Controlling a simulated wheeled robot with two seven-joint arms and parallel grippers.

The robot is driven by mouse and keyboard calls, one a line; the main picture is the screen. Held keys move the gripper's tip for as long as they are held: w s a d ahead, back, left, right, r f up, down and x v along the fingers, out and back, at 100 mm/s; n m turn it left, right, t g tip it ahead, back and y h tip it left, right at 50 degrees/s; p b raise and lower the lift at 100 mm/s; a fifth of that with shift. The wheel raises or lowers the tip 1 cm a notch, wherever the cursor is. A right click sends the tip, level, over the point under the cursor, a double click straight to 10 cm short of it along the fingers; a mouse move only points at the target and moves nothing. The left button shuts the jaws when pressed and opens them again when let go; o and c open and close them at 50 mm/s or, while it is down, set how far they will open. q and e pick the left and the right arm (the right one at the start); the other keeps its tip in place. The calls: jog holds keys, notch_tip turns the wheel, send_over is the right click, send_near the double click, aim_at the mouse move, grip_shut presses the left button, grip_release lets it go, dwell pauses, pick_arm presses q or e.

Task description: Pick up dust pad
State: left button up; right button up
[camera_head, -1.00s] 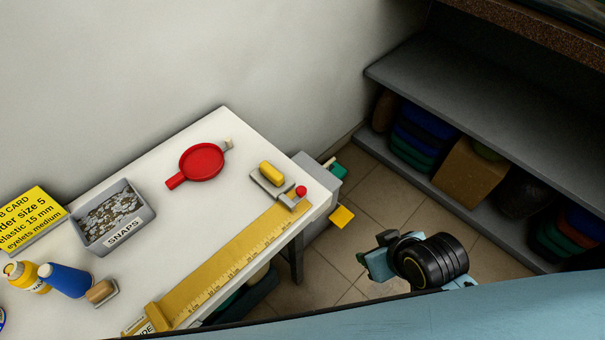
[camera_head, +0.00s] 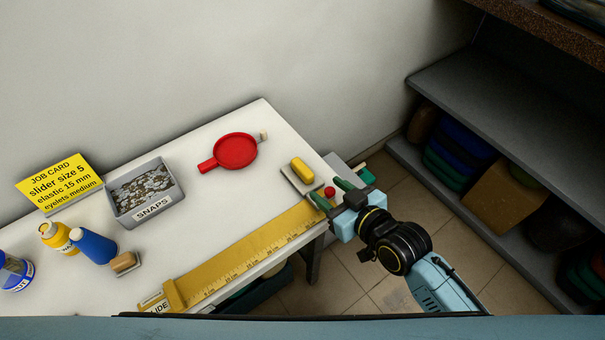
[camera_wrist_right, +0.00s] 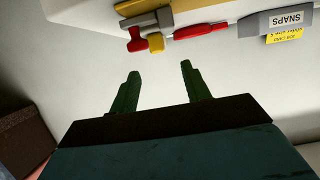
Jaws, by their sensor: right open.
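No label marks the dust pad. Two candidates lie on the white table: a yellow rounded block (camera_head: 302,170) on a grey plate near the right end, and a tan block (camera_head: 123,261) on a grey base at the left. My right gripper (camera_head: 326,191) is open and empty over the table's right end, close to the yellow block and the red knob (camera_head: 330,191). In the right wrist view, the green fingers (camera_wrist_right: 158,70) are spread apart, with the yellow block (camera_wrist_right: 156,42) beyond them near the top. My left gripper is not in view.
A red round dish (camera_head: 235,150), a SNAPS bin (camera_head: 177,195), a job card (camera_head: 60,183), a yellow bottle (camera_head: 60,237), a blue bottle (camera_head: 94,246) and a gold ruler guide (camera_head: 245,250) occupy the table (camera_head: 205,240). A grey shelf (camera_head: 480,110) stands right.

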aim_at(306, 171)
jog(key=x, duration=0.4)
jog(key=shift+w+a+f, duration=0.15)
jog(key=shift+w, duration=0.05)
jog(key=b+x, duration=0.1)
jog(key=x, duration=0.4)
jog(key=shift+w, duration=0.25)
grip_shut()
